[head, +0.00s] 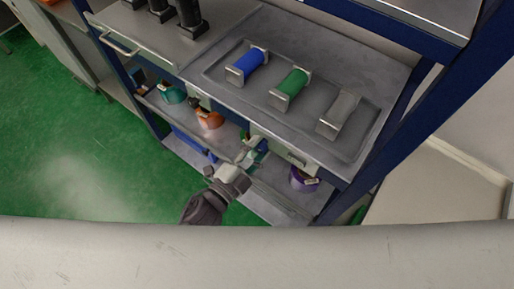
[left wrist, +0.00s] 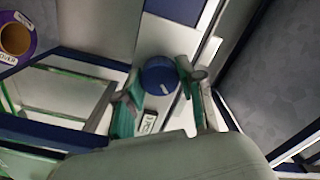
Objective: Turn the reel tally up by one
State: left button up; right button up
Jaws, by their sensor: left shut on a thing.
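My left gripper (head: 252,153) reaches in from the lower left to the front of the workbench, just under the edge of its top. In the left wrist view the two green-and-grey fingers (left wrist: 158,98) stand on either side of a round blue knob (left wrist: 159,76) and are shut on it. A small pale label (left wrist: 148,122) with dark lettering sits beside the knob, and I cannot read it surely. In the head view the gripper hides the knob, and I cannot read any tally number. My right gripper is in neither view.
The shelf below holds a teal item (head: 172,94), an orange item (head: 209,120) and a purple roll (head: 303,180). Green floor is free at left.

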pick_arm(q)
jog(key=o, duration=1.1)
jog(key=shift+o, duration=0.2)
jog(key=v, duration=1.2)
jog(key=s+a+f+n+g+y, duration=0.1)
jog(key=a+f+n+g+y, duration=0.15)
jog(key=f, duration=0.75)
jog(key=s+a+f+n+g+y, duration=0.1)
jog(key=a+f+n+y, duration=0.25)
jog(key=f, duration=0.65)
jog(key=s+a+f+n+g+y, duration=0.1)
jog(key=a+f+n+g+y, duration=0.2)
jog(key=f, duration=0.7)
jog(key=s+a+f+n+g, duration=0.3)
jog(key=s+f, duration=0.5)
jog(key=s, duration=0.2)
jog(key=s+a+f+n+g+y+b, duration=0.1)
jog(key=s+a+f+n+g, duration=0.3)
jog(key=s+f, duration=0.5)
jog(key=shift+s+y, duration=0.3)
jog(key=shift+s, duration=0.45)
